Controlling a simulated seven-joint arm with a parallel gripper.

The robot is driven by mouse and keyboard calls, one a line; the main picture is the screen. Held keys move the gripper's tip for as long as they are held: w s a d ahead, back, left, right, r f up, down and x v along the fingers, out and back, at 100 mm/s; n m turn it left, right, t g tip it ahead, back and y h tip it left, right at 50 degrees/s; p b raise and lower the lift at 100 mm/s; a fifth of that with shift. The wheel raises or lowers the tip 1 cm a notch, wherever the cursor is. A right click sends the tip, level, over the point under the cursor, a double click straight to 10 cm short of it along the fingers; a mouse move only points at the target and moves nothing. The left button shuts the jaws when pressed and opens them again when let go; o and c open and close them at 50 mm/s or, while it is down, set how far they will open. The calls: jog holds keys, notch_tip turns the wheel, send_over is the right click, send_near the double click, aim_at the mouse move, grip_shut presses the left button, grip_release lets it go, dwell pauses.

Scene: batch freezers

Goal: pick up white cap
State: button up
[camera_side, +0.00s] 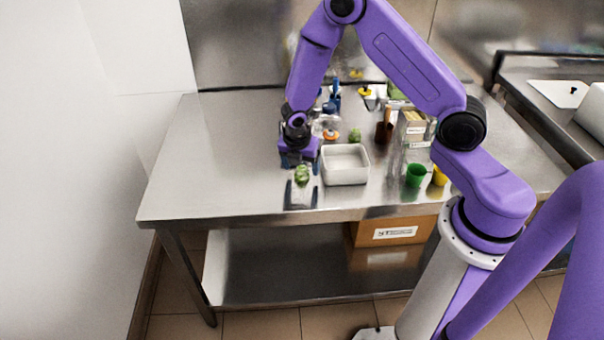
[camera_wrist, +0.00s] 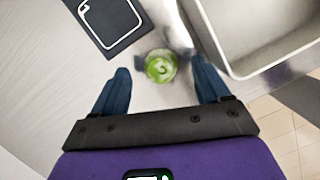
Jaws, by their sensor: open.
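My gripper (camera_side: 299,160) is open and low over the left part of the steel table. In the wrist view its two blue fingers (camera_wrist: 161,70) stand apart, with a small round green item (camera_wrist: 162,66) showing between and just beyond the tips. The green item also shows in the side view (camera_side: 302,174), just below the gripper. It is not gripped. I cannot clearly make out a white cap in either view.
A white rectangular tray (camera_side: 345,180) stands close to the right of the gripper. Green (camera_side: 415,175) and yellow (camera_side: 439,176) cups stand farther right. A dark square with a white outline (camera_wrist: 110,22) lies near the green item. The table's left side is clear.

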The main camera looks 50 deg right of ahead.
jog(key=shift+x, duration=1.15)
jog(key=c, duration=1.1)
jog(key=shift+r, duration=0.15)
